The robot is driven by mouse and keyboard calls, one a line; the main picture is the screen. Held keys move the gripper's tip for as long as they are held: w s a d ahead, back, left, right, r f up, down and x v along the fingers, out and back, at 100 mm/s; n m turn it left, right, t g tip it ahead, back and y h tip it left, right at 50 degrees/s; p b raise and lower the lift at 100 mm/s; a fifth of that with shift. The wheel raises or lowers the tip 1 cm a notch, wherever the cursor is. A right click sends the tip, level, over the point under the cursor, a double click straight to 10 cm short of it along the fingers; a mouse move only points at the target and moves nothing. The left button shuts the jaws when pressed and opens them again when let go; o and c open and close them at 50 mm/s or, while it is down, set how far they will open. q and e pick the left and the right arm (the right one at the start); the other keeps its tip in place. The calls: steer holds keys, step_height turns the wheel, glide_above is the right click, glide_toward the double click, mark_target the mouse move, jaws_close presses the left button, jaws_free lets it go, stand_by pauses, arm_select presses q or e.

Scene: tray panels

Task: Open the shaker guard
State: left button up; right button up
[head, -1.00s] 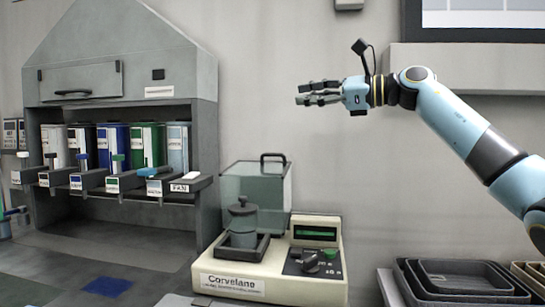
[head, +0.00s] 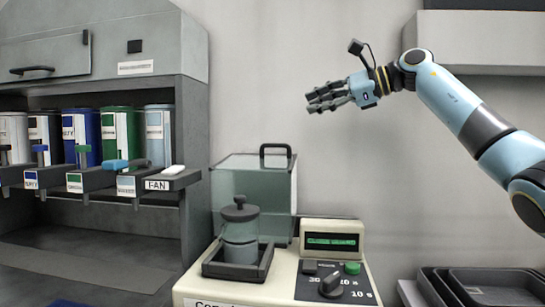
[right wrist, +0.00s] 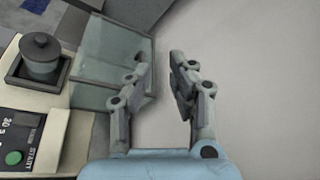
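The shaker guard (head: 222,185) is a clear greenish box with a dark handle (head: 277,150) on top. It stands at the rear of the cream shaker (head: 213,285), behind a grey lidded pot (head: 240,232) that sits uncovered in a dark holder. The guard also shows in the right wrist view (right wrist: 108,62), beside the pot (right wrist: 40,55). My right gripper (head: 327,97) is above and to the right of the guard, apart from it. In the right wrist view its fingers (right wrist: 161,62) are spread and empty. My left gripper is not in view.
The shaker has a dark knob (head: 331,284), a green button (head: 352,268) and a lit display (head: 332,241). A grey cabinet (head: 110,45) with coloured bins stands at the left. Stacked dark trays (head: 500,280) lie at the lower right. The wall space around my gripper is clear.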

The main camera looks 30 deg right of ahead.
steer(key=b, duration=0.4)
glide_toward(275, 146)
steer(key=r, duration=0.1)
steer(key=x, duration=0.9)
steer(key=shift+w+d+f, duration=0.15)
steer(key=shift+w+f, duration=0.15)
steer(key=shift+f, duration=0.15)
steer(key=shift+w+a+f, duration=0.25)
steer(key=shift+w+a, duration=0.05)
steer(key=shift+w, duration=0.1)
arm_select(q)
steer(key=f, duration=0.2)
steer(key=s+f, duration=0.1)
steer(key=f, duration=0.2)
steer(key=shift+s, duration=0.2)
arm_select(e)
jaws_close()
